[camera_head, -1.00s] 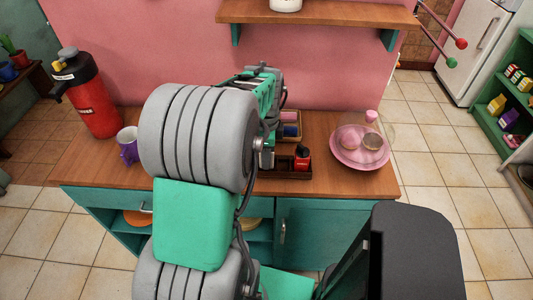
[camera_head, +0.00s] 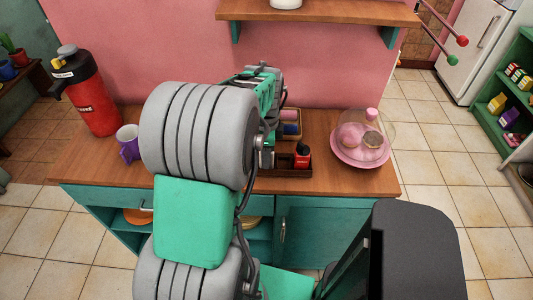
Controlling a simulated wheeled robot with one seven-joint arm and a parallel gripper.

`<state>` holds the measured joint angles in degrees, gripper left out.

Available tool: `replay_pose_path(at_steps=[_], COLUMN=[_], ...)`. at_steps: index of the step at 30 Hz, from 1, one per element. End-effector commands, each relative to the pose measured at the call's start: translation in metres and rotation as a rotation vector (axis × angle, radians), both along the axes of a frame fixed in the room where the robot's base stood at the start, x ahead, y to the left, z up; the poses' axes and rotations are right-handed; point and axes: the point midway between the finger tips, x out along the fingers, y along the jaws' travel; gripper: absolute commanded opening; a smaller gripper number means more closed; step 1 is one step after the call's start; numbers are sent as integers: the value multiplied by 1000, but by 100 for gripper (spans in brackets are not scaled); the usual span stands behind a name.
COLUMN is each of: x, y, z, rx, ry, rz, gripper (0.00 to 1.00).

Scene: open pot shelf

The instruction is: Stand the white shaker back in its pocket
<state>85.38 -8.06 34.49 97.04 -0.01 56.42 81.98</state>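A dark brown wooden holder (camera_head: 292,173) stands on the counter, right of my arm. A small red bottle with a black top (camera_head: 302,156) stands in its right part. The holder's left part is hidden behind my arm, so I cannot see its pockets there. I cannot make out the white shaker; it may be behind my arm. My gripper is also hidden behind my arm's thick grey joint, so neither its fingers nor anything in them shows.
A wooden counter (camera_head: 80,160) carries a red flask (camera_head: 94,102), a purple mug (camera_head: 130,149), a box with rolled items (camera_head: 290,128) behind the holder, and a pink plate (camera_head: 345,157) under a clear dome. A wall shelf (camera_head: 330,14) hangs above. Counter between holder and plate is clear.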

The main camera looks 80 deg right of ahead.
Motion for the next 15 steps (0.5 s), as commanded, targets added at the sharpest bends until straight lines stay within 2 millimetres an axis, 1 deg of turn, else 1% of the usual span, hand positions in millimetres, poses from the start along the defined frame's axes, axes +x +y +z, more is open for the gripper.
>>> replay_pose_path(at_steps=[1, 8, 15], x=[0, 0, 0], y=[1, 1, 2], z=[-1, -1, -1], rx=[2, 4, 5], ry=[0, 1, 0], rz=[0, 0, 0], gripper=[46, 65, 65])
